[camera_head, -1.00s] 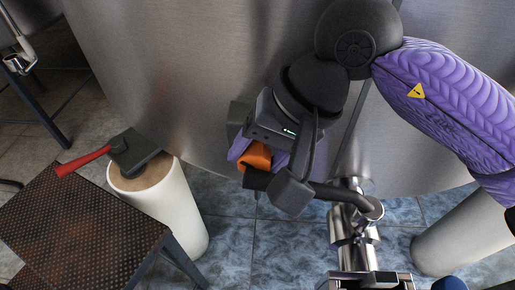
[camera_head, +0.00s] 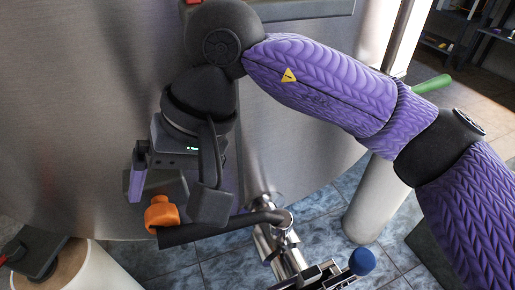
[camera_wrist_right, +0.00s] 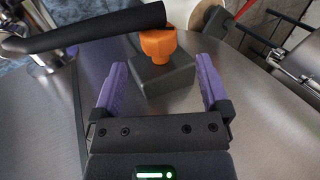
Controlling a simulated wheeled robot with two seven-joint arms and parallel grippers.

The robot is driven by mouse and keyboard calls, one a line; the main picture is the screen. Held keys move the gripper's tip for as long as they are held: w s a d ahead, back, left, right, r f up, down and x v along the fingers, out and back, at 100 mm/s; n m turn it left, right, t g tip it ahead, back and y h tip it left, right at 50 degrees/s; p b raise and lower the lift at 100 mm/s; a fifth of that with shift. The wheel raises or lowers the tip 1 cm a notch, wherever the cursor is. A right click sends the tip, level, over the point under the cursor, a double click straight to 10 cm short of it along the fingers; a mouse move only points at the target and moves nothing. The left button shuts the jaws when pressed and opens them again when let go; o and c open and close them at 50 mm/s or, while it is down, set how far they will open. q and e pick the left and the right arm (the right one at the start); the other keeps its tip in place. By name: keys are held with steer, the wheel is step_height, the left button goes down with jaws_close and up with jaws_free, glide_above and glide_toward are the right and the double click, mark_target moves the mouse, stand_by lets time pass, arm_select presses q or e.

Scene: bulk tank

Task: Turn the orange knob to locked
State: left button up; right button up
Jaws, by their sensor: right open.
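The orange knob (camera_head: 161,213) sits on a dark grey box on the steel tank wall. It also shows in the right wrist view (camera_wrist_right: 158,45), at the top centre, with the grey box (camera_wrist_right: 165,78) behind it. My right gripper (camera_wrist_right: 163,72) is open, its two purple fingers apart. In that view the fingers lie to either side of the box, and the knob shows beyond their tips, not gripped. In the head view my right gripper (camera_head: 178,170) is just above the knob. My left gripper is not in view.
A black-sleeved handle (camera_head: 215,230) passes close below the knob, joined to a steel valve pipe (camera_head: 280,250). The curved tank wall (camera_head: 70,100) is close behind. A white leg (camera_head: 372,205) stands at right, and a black-headed tool (camera_head: 35,252) lies at lower left.

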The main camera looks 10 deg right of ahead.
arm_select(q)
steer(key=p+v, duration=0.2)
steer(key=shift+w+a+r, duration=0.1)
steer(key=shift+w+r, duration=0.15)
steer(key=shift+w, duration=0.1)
arm_select(e)
steer(key=w+d, duration=0.3)
steer(key=d, duration=0.8)
steer(key=shift+f, duration=0.2)
steer(key=shift+d, duration=0.1)
